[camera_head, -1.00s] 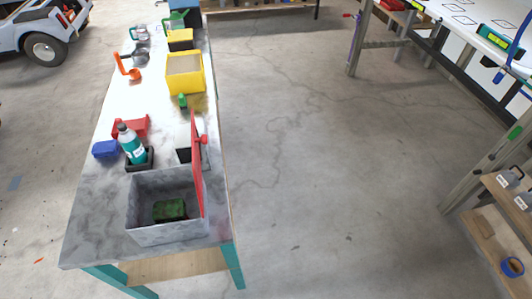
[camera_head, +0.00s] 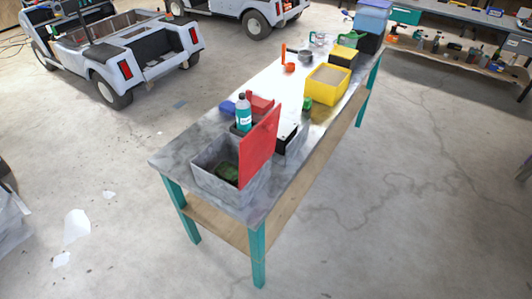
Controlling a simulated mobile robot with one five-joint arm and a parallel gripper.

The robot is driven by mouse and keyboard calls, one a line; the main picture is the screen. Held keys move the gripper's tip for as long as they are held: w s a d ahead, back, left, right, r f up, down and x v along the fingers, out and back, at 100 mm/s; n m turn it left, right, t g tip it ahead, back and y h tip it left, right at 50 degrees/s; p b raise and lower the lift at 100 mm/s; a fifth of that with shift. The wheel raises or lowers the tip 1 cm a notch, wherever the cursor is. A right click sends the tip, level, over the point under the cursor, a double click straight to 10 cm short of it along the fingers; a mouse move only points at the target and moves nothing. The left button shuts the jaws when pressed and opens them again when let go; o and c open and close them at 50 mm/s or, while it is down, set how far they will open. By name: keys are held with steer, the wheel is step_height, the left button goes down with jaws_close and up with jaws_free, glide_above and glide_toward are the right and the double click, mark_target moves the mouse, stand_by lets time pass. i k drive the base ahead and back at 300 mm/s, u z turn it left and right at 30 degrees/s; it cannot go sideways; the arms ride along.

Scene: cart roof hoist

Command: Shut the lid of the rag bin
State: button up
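The rag bin (camera_head: 212,178) is a grey, open-topped box at the near end of the long workbench. Its red lid (camera_head: 259,145) stands upright along the bin's right side, so the bin is open. A dark green rag (camera_head: 228,172) lies inside. A small red knob seen on the lid earlier is hidden now. My gripper is not in view.
Carts (camera_head: 125,60) stand at the upper left. Floor around the bench's near end is clear except for paper scraps (camera_head: 76,226).

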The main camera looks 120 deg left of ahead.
mark_target(257, 147)
steer(key=u, duration=5.25)
steer(key=k, duration=0.65)
steer(key=u, duration=0.2)
steer(key=i, duration=0.85)
